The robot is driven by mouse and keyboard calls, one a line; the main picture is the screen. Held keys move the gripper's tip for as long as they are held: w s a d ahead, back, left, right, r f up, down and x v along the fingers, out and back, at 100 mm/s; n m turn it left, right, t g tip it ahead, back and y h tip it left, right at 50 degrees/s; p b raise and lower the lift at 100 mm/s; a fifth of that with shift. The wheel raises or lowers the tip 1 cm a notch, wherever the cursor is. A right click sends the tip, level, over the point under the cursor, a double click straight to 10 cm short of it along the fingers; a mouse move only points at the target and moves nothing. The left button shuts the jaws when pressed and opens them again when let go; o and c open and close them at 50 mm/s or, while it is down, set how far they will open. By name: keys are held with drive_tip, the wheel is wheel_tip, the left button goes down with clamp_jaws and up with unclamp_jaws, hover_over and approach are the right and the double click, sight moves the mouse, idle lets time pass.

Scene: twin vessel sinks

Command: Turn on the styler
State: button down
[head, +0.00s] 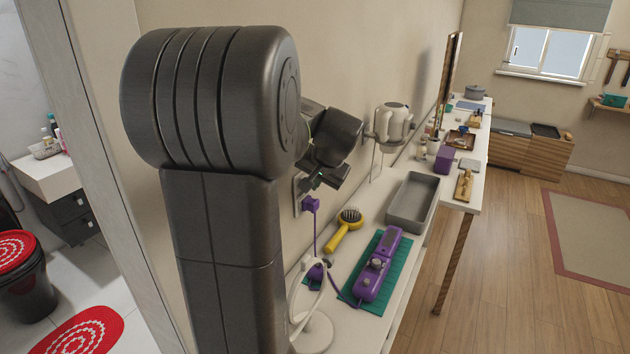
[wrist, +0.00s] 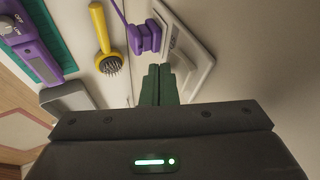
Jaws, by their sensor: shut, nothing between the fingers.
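The purple styler (head: 378,268) lies on a teal mat (head: 396,272) on the counter. In the wrist view the styler (wrist: 32,45) is at the upper left, with a dial and small lettering at its cut-off end. A purple plug (head: 310,204) with a cord is at the white wall socket (head: 298,192). In the wrist view the plug (wrist: 146,38) sits against the socket plate (wrist: 192,50). My gripper (wrist: 160,72) is shut and empty, its fingertips close to the plate, just below the plug in that view. Whether the fingertips touch the plate cannot be told.
A yellow hairbrush (head: 345,229), a grey tray (head: 411,203) and a white round-based stand (head: 312,330) are on the counter. A white dryer-like appliance (head: 393,122) sits in a wall holder beyond my gripper.

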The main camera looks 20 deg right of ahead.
drive_tip(key=shift+w+a+f+b, duration=0.1)
drive_tip(key=shift+f+b, duration=0.3)
drive_tip(key=shift+b, duration=0.45)
drive_tip(key=shift+r+p, duration=0.3)
drive_tip(key=shift+r, duration=0.1)
drive_tip(key=shift+r+p, duration=0.6)
drive_tip(key=shift+r, duration=0.15)
